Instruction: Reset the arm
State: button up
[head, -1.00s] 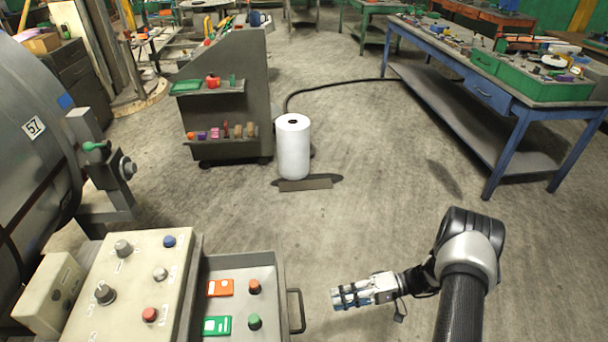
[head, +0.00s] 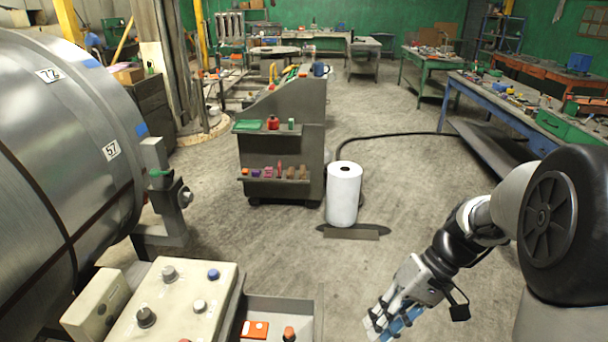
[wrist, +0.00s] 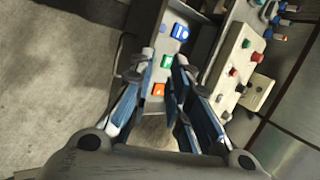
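My gripper (head: 376,326) is at the lower right of the head view, pointing down and left, just right of the open drawer (head: 318,315). In the wrist view my gripper (wrist: 163,62) shows two blue-padded fingers with a gap between the tips and nothing held. Beyond the fingers lies the drawer, with a blue card (wrist: 181,31), a green card (wrist: 166,61) and an orange card (wrist: 158,89). The orange card also shows in the head view (head: 255,329). The fingers hide part of the drawer.
A beige control panel (head: 170,305) with knobs stands left of the drawer, below a large metal drum (head: 60,150). A white roll (head: 343,195) stands on the floor beside a grey cart (head: 290,125). A blue workbench (head: 490,110) is at right. The middle floor is open.

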jog(key=s+r+m+t+h, duration=0.1)
jog(key=s+r+t+h, duration=0.5)
jog(key=s+r, duration=0.5)
jog(key=s+a+t, duration=0.1)
jog(key=s, duration=0.2)
